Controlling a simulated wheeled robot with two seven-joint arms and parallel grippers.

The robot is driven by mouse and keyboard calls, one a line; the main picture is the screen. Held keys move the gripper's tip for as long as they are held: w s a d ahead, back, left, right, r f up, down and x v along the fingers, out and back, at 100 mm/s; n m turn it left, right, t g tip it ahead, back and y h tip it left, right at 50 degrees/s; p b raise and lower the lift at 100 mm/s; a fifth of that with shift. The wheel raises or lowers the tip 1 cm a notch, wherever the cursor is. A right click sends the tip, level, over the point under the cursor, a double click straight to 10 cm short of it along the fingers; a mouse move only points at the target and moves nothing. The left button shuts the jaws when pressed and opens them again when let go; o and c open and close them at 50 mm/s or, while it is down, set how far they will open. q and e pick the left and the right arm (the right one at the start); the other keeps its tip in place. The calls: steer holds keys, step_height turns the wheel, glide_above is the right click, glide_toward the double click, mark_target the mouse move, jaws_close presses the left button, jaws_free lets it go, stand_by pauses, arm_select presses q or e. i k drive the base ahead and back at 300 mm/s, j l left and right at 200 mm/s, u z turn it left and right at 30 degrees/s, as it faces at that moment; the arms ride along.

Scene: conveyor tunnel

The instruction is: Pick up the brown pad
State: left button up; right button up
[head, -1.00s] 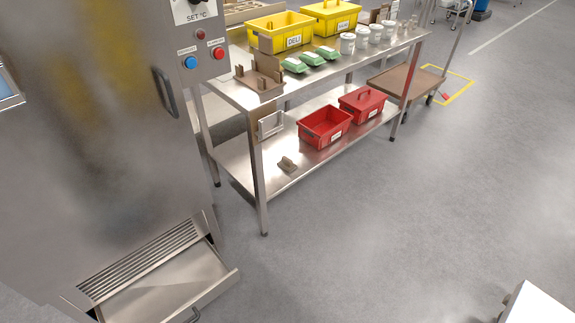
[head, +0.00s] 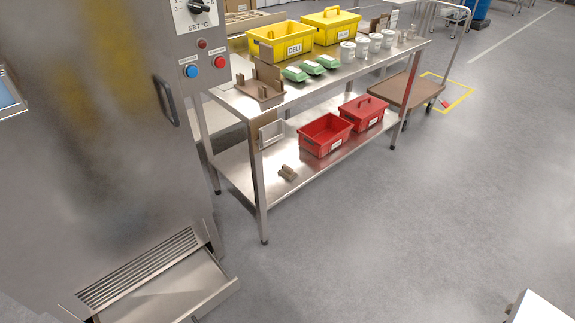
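A small brown block with a raised ridge (head: 288,173), which may be the brown pad, lies on the lower steel shelf near its front left end. A brown holder with upright parts (head: 262,85) stands on the table top at its left end. I cannot tell whether a separate pad is in it.
The steel table (head: 330,75) carries yellow bins (head: 281,44), green boxes (head: 313,68) and white tubs (head: 361,46). Red bins (head: 324,136) stand on the lower shelf. A steel cabinet (head: 90,130) with an open bottom flap (head: 175,293) is left.

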mark_target(286, 171)
steer(key=u, duration=0.35)
steer(key=i+l+u, duration=0.4)
steer(key=l+u, duration=0.15)
steer(key=l, duration=0.15)
steer(key=i+l+u, duration=0.15)
steer(key=l+u, duration=0.15)
steer(key=l, duration=0.1)
